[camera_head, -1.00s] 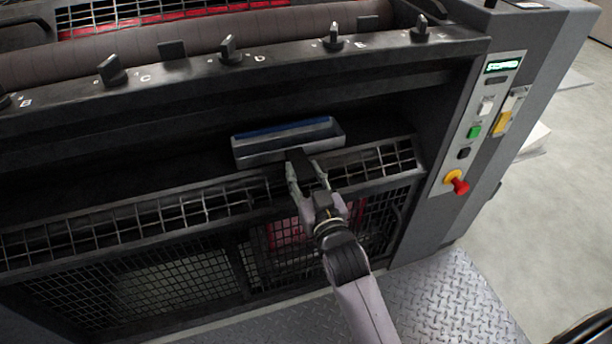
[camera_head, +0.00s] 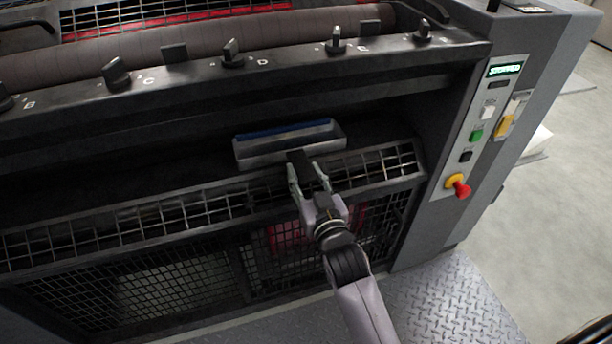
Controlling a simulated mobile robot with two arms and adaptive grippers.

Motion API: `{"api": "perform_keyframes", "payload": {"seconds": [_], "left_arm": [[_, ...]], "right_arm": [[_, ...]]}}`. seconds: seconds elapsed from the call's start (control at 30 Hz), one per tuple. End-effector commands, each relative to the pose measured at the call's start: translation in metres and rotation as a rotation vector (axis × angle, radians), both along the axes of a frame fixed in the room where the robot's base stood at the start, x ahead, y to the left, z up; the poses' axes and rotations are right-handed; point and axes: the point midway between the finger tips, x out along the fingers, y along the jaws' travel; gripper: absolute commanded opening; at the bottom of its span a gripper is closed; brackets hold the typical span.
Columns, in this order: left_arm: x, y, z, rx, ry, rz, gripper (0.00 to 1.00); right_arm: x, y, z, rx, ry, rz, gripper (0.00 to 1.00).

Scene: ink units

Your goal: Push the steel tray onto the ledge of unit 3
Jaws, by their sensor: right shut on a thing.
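The steel tray (camera_head: 275,154) is a shallow, long metal tray with a blue strip inside its far side. It sits in the dark recess of the ink unit, above the slanted wire guard. I cannot tell how much of the tray's underside rests on the ledge (camera_head: 190,172), which is dark and partly hidden behind the tray. My left gripper is not in view.
A wire guard (camera_head: 150,219) runs below the recess. A row of lettered keys sits on the rail (camera_head: 200,75) above it. The right-hand panel has a red emergency knob (camera_head: 461,190) and a display reading STOPPED. Ribbed metal flooring (camera_head: 450,300) lies in front.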

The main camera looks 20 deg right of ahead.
Motion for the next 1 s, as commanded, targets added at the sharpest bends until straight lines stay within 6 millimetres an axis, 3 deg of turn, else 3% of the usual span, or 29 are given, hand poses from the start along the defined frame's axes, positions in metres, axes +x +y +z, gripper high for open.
{"api": "perform_keyframes", "payload": {"seconds": [0.13,0.17,0.5,0.83,1.0], "left_arm": [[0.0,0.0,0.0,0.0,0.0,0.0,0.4],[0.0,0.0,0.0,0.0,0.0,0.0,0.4],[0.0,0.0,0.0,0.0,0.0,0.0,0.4],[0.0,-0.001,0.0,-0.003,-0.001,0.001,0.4],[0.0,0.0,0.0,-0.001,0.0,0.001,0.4]], "right_arm": [[0.002,0.0,0.001,0.0,-0.003,0.0,0.0],[0.002,0.0,0.001,0.0,-0.003,0.0,0.37],[0.002,0.0,0.0,0.0,-0.001,0.0,0.6],[-0.001,0.0,-0.001,0.0,0.002,0.0,0.6],[-0.021,0.0,-0.002,0.001,0.003,0.0,0.6]]}}
